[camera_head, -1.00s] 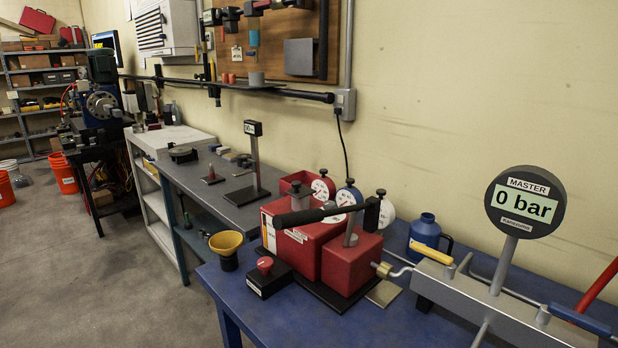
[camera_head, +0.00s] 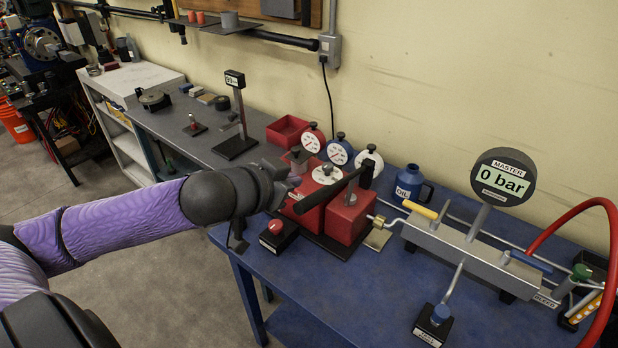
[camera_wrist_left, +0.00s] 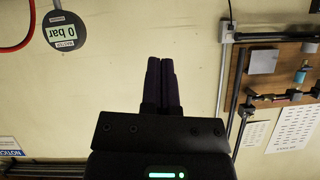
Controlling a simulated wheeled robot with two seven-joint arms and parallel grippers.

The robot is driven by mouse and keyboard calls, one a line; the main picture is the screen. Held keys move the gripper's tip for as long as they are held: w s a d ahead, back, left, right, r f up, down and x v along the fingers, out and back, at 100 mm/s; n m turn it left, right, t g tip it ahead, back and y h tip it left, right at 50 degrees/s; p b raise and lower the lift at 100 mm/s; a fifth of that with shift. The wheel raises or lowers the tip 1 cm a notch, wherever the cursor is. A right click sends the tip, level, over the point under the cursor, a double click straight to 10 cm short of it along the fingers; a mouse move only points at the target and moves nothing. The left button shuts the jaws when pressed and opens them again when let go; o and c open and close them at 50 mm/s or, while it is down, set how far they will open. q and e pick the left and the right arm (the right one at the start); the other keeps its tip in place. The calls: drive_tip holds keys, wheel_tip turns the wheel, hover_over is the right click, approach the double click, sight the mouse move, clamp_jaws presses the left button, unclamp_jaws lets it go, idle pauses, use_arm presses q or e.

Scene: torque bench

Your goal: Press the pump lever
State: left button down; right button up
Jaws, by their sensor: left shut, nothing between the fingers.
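The pump lever (camera_head: 318,196) is a black-gripped bar slanting up to the right over the red pump block (camera_head: 347,219). Its grip end points to the left front. My left gripper (camera_head: 292,183) is just left of the lever, by the red tank, partly hidden by its own wrist. In the left wrist view its two dark fingers (camera_wrist_left: 161,62) are shut together with nothing between them. My right gripper is not in view.
A black box with a red button (camera_head: 277,234) stands in front of the pump. A blue oil can (camera_head: 411,184) is behind it. The grey manifold (camera_head: 470,252) and a red hose (camera_head: 575,212) are at the right. The blue bench's front middle (camera_head: 340,290) is clear.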

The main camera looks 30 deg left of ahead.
use_arm(q)
drive_tip(key=shift+f, duration=0.1)
hover_over(312, 198)
drive_tip(key=w+d, duration=0.1)
wheel_tip(312, 198, down, 5)
drive_tip(key=shift+w+r, duration=0.1)
drive_tip(key=f, duration=0.2)
drive_tip(key=shift+s+a+f, duration=0.35)
drive_tip(key=shift+s+f, duration=0.05)
drive_tip(key=shift+s+a+f, duration=0.1)
drive_tip(key=shift+s+f, duration=0.05)
drive_tip(key=shift+f, duration=0.3)
drive_tip(key=shift+b, duration=0.3)
